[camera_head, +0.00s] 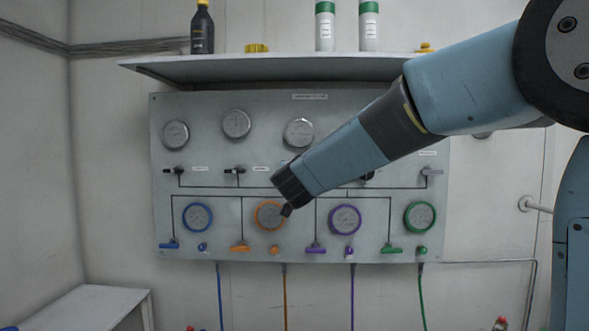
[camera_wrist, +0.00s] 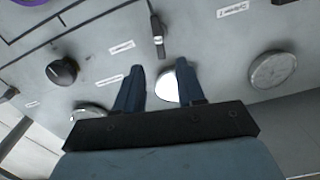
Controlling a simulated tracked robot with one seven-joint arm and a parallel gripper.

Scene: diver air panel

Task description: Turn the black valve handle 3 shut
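My gripper (camera_wrist: 160,68) is open in the wrist view, its two dark blue fingers apart with nothing between them. A slim black valve handle (camera_wrist: 157,30) on the grey panel lies just beyond the fingertips, roughly in line with the gap. It stands nearly upright in that view, with a pale fitting at its end. I cannot tell the depth between fingertips and handle; no grip shows. In the head view my gripper (camera_head: 287,200) is in front of the panel, and the arm hides the third valve position.
A round black knob (camera_wrist: 62,72) and round gauges (camera_wrist: 272,68) are near the fingers. The grey panel (camera_head: 165,220) has coloured gauges and levers below. A shelf (camera_head: 200,70) with bottles overhangs it. A white bench (camera_head: 90,305) is at lower left.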

